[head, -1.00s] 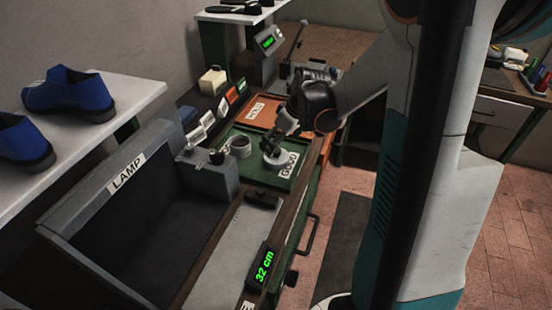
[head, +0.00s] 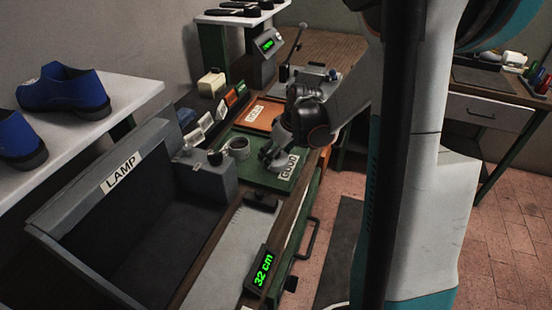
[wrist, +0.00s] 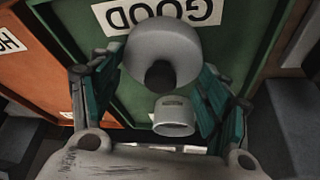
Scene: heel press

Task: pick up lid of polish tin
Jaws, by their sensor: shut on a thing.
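The lid is a round grey disc with a dark knob (wrist: 160,75), in the middle of the wrist view between my two teal fingers. My gripper (head: 270,157) is shut on it, over the front part of the green tray (head: 258,178) beside the GOOD label. In the head view the fingers largely hide the lid, and I cannot tell whether it is clear of the tray. A small pale grey open tin (head: 238,147) stands on the same tray, left of my gripper and apart from it. It also shows in the wrist view (wrist: 173,118).
An orange tray (head: 262,114) lies behind the green one. A grey lamp box (head: 120,225) fills the front left. Small boxes and a row of cards line the left of the trays. A drawer handle (head: 307,238) juts out at the bench front.

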